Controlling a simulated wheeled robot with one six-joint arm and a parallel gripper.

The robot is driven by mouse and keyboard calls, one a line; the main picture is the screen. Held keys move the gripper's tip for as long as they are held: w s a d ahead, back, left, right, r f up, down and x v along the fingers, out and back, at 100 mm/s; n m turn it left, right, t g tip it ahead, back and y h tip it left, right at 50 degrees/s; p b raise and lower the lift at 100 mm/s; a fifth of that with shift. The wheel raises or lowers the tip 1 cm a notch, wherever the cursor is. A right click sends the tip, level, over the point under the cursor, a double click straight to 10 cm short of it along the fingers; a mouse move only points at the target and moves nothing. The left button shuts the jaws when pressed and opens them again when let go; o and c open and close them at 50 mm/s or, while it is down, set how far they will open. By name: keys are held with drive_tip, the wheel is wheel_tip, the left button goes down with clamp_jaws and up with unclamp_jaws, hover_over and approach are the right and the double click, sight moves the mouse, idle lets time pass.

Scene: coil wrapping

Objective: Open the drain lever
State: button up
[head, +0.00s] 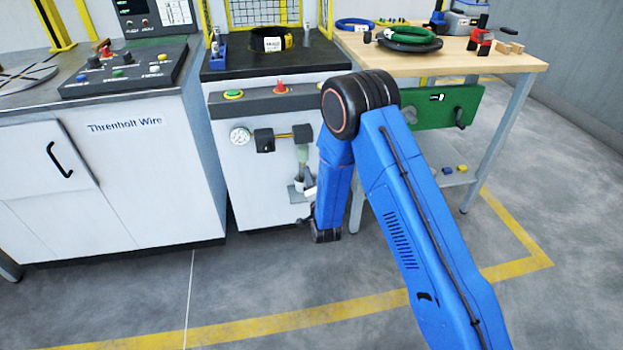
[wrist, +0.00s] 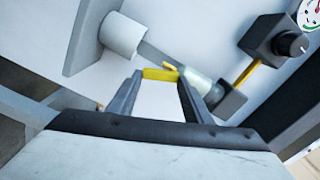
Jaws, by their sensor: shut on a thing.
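In the wrist view a small yellow drain lever (wrist: 159,74) lies crosswise between the fingertips of my gripper (wrist: 158,80), with a little hooked end at its right. The gripper is shut on it. The clear filter bowl (wrist: 193,84) is just beyond the lever and partly hidden by the right finger. In the head view the bowl (head: 302,154) hangs on the front of the white cabinet. My arm hides most of the gripper and the lever there.
A grey cup-like cylinder (wrist: 122,36) on a bracket is close to the left finger. A black regulator knob (wrist: 287,43) and yellow pipe (wrist: 246,72) are at the right. A gauge (head: 240,136) is on the cabinet front (head: 255,187). A wooden workbench (head: 470,64) stands at the right.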

drive_tip(key=shift+s+a+f+m, duration=0.1)
drive_tip(key=shift+a+f+m, duration=0.05)
drive_tip(key=shift+m, duration=0.95)
drive_tip(key=shift+a+f+m, duration=0.1)
drive_tip(key=shift+a+m, duration=0.05)
drive_tip(key=shift+m, duration=0.95)
drive_tip(key=o, duration=1.1)
drive_tip(key=shift+c, duration=0.2)
drive_tip(key=v, duration=1.7)
drive_tip(key=shift+s, duration=0.25)
drive_tip(key=shift+r, duration=0.15)
